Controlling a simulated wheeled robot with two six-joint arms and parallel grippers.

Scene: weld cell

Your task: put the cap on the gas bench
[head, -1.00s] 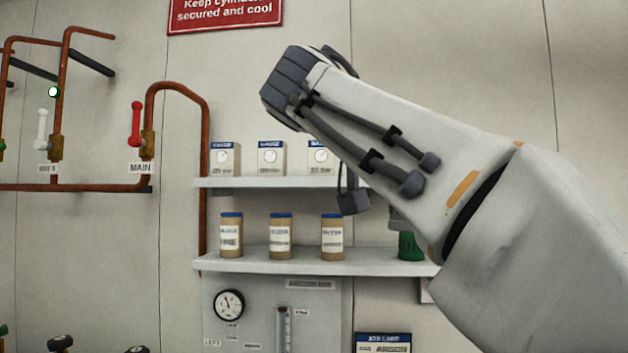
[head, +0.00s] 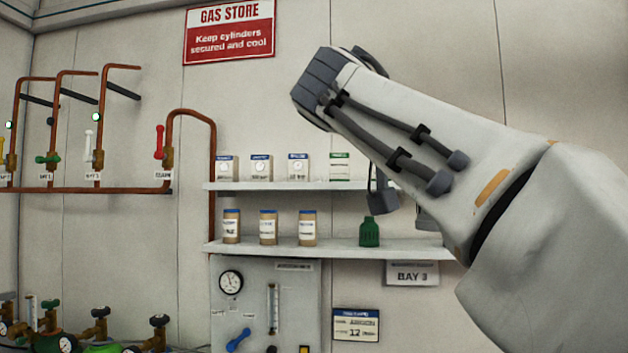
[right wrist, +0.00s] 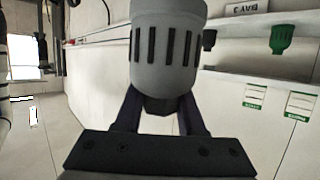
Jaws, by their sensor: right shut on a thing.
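My right gripper (right wrist: 161,104) is shut on a grey cap (right wrist: 167,40) with dark vertical slots, seen close up in the right wrist view. The cap is held out beyond the fingers, clear of the shelf. In the head view my right arm reaches in from the right and hides most of the gripper and the cap. I cannot make out a gas bench for certain. My left gripper is not in view.
The lower shelf (head: 330,247) also holds brown jars (head: 268,227); boxes (head: 261,167) stand on the upper shelf. Below is a gauge panel (head: 250,285). Copper pipes (head: 120,188) with valves run along the left wall. Several brass valves (head: 100,325) stand at lower left.

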